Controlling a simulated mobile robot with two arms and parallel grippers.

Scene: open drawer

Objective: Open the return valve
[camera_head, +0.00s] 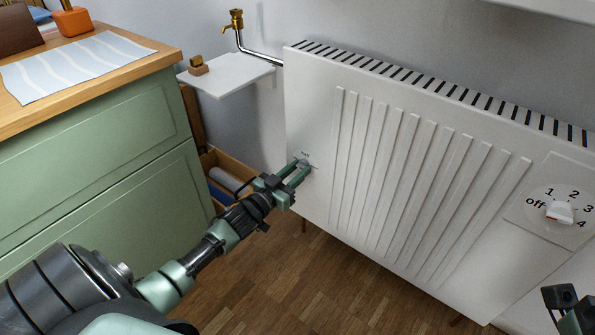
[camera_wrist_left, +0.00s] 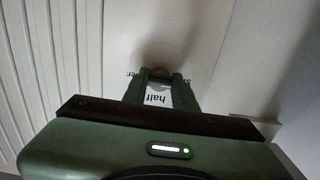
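The white radiator (camera_head: 430,170) hangs on the wall. A small round grey valve knob (camera_wrist_left: 161,75) sits on a printed label at its lower left; I take it for the return valve. The word "half" (camera_wrist_left: 157,98) reads between my fingers, and the other print is partly covered. My left gripper (camera_head: 303,166) reaches the knob, with one finger on each side of it; it also shows in the left wrist view (camera_wrist_left: 161,82). Whether the fingers press on the knob I cannot tell. My right gripper (camera_head: 562,300) is partly in view at the lower right, away from the radiator's left side.
A dial (camera_head: 560,212) marked off to 4 is at the radiator's right. A white shelf (camera_head: 232,72) and a brass tap (camera_head: 236,20) are at upper left. The green cabinet (camera_head: 95,160) stands left, beside an open wooden box (camera_head: 232,165). The floor below is clear.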

